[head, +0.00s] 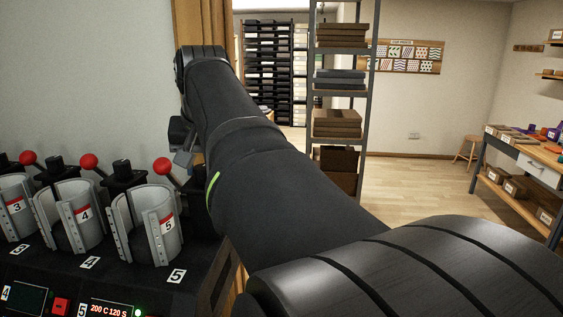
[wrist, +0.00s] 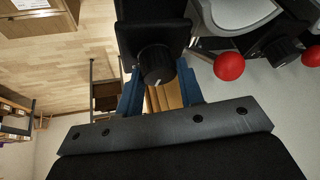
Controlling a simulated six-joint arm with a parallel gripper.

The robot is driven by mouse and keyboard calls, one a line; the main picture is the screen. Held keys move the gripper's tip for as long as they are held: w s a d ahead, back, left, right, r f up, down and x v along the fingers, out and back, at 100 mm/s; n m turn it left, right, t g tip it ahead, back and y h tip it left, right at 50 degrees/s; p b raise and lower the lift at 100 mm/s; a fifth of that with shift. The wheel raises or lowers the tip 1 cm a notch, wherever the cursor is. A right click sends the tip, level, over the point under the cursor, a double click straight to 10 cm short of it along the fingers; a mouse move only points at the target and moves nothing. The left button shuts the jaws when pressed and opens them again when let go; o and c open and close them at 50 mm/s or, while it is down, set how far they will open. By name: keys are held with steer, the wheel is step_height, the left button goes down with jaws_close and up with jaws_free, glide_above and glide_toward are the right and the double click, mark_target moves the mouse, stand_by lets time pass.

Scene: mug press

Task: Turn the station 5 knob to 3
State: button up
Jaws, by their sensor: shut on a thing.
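Station 5's mug press (head: 152,225) stands at the left of the head view, with a red-banded 5 on its silver clamp and a red-ball lever. The black knob (wrist: 156,62) shows near the top middle of the wrist view, on a black housing. My gripper (wrist: 160,84) has its blue fingers on either side of this knob, shut on it. A small light mark shows on the knob, but I cannot read its setting.
Stations 4 (head: 72,215) and 3 (head: 14,208) stand left of station 5, with red-ball levers. Station 5's display (head: 108,310) reads 200 C 120 S beside a green light. A shelf rack (head: 340,100) and a workbench (head: 520,150) stand farther back.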

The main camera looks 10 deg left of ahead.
steer(key=shift+s+a, duration=0.1)
steer(key=shift+a, duration=0.05)
steer(key=shift+m+h, duration=0.5)
steer(key=shift+m, duration=0.7)
steer(key=shift+m+t, duration=0.3)
steer(key=shift+m, duration=0.2)
steer(key=shift+m+h, duration=0.6)
steer(key=shift+m, duration=0.2)
steer(key=shift+r+m+h, duration=0.1)
steer(key=shift+m+h, duration=0.5)
steer(key=shift+m, duration=0.6)
steer(key=o, duration=0.8)
steer(key=shift+a, duration=0.1)
steer(key=shift+o, duration=0.4)
